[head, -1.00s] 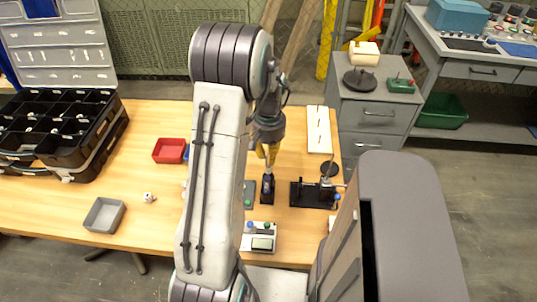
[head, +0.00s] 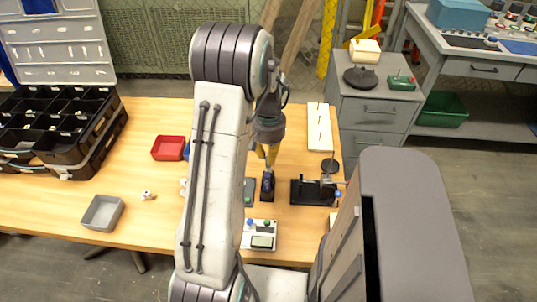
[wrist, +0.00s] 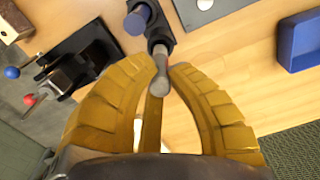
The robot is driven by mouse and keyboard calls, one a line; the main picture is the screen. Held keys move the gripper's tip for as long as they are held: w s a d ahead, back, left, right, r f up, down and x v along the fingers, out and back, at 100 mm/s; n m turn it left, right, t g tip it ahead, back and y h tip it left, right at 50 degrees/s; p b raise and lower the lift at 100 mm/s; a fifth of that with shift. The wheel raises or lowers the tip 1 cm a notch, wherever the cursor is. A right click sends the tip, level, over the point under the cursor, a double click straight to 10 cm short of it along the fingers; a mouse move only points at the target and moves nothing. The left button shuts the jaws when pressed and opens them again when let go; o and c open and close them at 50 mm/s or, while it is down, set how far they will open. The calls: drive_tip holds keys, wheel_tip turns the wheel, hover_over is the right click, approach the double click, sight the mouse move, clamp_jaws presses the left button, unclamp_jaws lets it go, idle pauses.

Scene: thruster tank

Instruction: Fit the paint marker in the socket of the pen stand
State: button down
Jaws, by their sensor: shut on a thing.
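The pen stand (wrist: 150,22) is black and stands on the table below my gripper. A blue-purple cylinder (wrist: 138,18) stands upright in one part of it. The stand also shows in the head view (head: 267,190). My gripper (wrist: 160,78) has yellow ribbed fingers shut around the paint marker (wrist: 160,72), a slim grey rod with a rounded end. In the head view my gripper (head: 268,153) is just behind the stand, with the marker hardly visible.
A black fixture (head: 312,192) with a blue knob stands right of the stand. A dark grey pad (head: 249,192) lies close on its left, a device with buttons (head: 260,235) in front. A red tray (head: 168,148) and a grey tray (head: 102,213) are further left.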

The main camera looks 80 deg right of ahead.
drive_tip(key=shift+f+b, duration=1.4)
drive_tip(key=shift+f, duration=0.2)
idle(1.2)
drive_tip(key=c, duration=1.2)
unclamp_jaws()
drive_tip(key=shift+r, duration=0.1)
